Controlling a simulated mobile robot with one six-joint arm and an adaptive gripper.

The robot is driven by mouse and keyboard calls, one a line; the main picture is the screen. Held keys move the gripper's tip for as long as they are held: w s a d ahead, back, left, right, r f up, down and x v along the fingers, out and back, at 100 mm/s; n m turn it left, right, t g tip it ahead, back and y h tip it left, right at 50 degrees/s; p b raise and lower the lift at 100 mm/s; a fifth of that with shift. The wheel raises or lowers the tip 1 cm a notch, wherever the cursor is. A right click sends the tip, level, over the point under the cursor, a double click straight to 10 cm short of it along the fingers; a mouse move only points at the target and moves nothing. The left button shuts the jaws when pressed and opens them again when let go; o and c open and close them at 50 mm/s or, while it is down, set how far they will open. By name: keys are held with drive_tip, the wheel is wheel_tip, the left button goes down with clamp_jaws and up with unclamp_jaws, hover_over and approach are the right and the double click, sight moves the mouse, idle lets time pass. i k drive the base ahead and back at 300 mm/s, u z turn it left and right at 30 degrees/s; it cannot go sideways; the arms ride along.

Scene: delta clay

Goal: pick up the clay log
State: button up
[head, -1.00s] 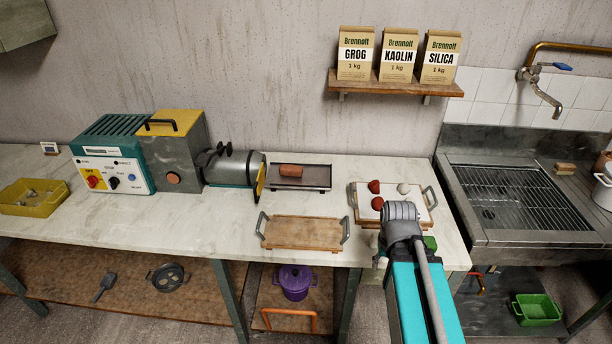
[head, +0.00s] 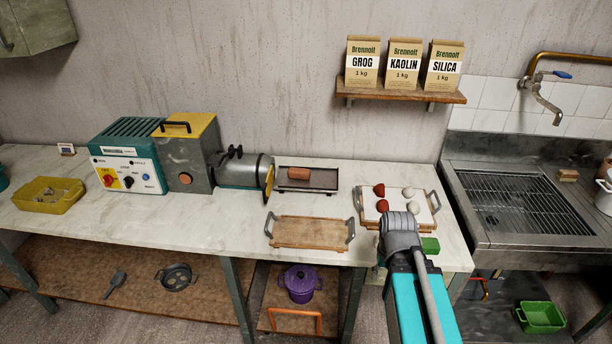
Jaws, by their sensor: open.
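The clay log (head: 298,173) is a short reddish-brown cylinder. It lies on its side on a dark, shallow tray (head: 322,188) at the back of the counter, just right of the extruder's nozzle end. My arm reaches in from the bottom right, and its grey joint is in front of the board with the clay balls. I cannot make out my gripper's fingers; they are outside the view or hidden by the arm. Nothing of mine is seen near the log.
The extruder (head: 240,172) stands left of the log. A wooden tray with grey handles (head: 306,232) lies in front. A board (head: 427,217) holds red and white balls at right. A shelf (head: 400,95) with three bags hangs above. Bare counter (head: 215,228) lies front left.

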sight(297, 173)
drive_tip(key=u, duration=0.1)
drive_tip(key=i, duration=0.95)
drive_tip(key=z, duration=0.1)
